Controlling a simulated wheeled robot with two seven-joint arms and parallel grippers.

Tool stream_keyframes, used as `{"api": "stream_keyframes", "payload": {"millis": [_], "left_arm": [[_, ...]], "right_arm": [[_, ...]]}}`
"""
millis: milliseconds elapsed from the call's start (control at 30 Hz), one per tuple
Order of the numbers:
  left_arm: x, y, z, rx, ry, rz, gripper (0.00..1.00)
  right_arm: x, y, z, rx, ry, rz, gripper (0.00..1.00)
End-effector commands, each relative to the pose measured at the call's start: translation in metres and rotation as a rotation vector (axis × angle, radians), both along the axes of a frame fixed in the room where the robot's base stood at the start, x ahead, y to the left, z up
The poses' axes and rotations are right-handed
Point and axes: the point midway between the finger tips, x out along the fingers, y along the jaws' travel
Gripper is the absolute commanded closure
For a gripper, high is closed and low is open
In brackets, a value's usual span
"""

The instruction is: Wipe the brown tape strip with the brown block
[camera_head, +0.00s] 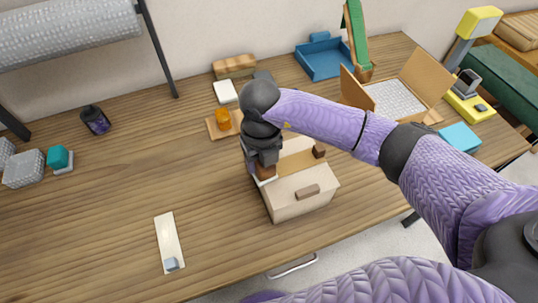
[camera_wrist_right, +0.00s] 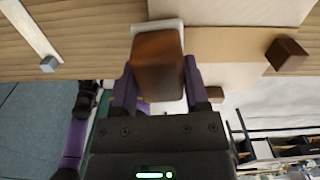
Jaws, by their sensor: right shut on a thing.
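The brown block (camera_wrist_right: 158,65) is between the fingers of my right gripper (camera_wrist_right: 156,88), which is shut on it. In the head view the right gripper (camera_head: 264,165) is over the left part of a cream box, with the block (camera_head: 265,171) partly hidden below it. A white piece (camera_wrist_right: 150,27) shows at the block's far edge; I cannot tell if it is attached. The brown tape strip (camera_head: 300,163) is a tan band across the box top. It also shows in the wrist view (camera_wrist_right: 230,45), just right of the block. Contact is unclear. My left gripper is not visible.
The cream box (camera_head: 290,207) has a brown handle (camera_head: 307,191) in front. A dark brown cube (camera_head: 319,151) sits at the strip's right end. A white strip (camera_head: 168,240) with a grey-blue block (camera_head: 172,264) lies at front left. Table between is clear.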

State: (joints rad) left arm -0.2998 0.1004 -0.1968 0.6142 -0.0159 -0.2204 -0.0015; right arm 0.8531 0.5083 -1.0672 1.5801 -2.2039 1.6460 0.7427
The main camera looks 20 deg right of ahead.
Motion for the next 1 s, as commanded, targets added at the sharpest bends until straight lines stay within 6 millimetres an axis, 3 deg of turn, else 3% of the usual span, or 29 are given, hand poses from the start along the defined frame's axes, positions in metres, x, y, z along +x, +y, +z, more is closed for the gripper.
{"api": "stream_keyframes", "payload": {"millis": [167, 567, 867, 1000], "left_arm": [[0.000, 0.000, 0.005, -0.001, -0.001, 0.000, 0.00], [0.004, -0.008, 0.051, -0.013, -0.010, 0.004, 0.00], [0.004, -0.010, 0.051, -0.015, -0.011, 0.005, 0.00], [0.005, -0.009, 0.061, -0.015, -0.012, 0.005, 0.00]], "right_arm": [[0.000, 0.000, 0.006, 0.000, -0.001, 0.000, 0.89], [0.000, 0.000, 0.061, 0.001, -0.003, 0.000, 0.89], [0.000, 0.000, 0.061, 0.001, -0.001, 0.000, 0.89], [0.000, 0.000, 0.073, 0.001, -0.002, 0.000, 0.89]]}}
